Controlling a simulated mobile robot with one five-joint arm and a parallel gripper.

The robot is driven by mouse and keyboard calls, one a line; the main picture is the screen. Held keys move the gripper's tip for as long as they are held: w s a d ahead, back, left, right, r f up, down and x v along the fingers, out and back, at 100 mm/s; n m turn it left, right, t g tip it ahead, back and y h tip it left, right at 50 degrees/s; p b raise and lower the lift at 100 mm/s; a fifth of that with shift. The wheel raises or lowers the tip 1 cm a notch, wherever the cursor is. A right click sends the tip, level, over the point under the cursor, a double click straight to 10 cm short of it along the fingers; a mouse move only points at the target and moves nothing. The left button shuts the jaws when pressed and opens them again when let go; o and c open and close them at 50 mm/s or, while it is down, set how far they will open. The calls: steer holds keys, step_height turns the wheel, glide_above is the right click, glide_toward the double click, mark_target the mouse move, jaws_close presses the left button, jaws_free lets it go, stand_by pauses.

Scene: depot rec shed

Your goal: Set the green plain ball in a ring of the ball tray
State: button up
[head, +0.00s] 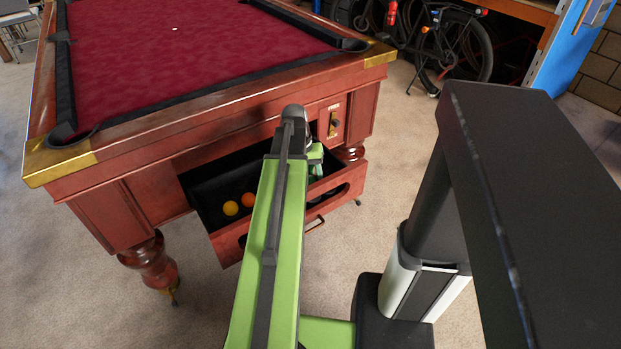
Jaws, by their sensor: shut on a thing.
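My gripper (316,160) is low over the right part of the open drawer in the pool table's end, mostly hidden behind my green arm. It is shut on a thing. A bit of darker green shows at its jaws, which fits the green plain ball, but its outline is too small and covered to make out. No ball tray with rings shows in this view.
The wooden drawer (340,199) stands open under the red-clothed pool table (200,50). A yellow ball (231,208) and an orange ball (248,200) lie in its left part. A bicycle (455,45) stands at the back right. Carpet around the table is clear.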

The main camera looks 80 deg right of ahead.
steer(key=shift+f+b, duration=2.2)
steer(key=shift+f, duration=0.05)
stand_by(0.8)
steer(key=o, duration=1.6)
steer(key=shift+c, duration=0.2)
steer(key=w+r+p, duration=0.3)
steer(key=r+p, duration=1.4)
steer(key=shift+w, duration=0.15)
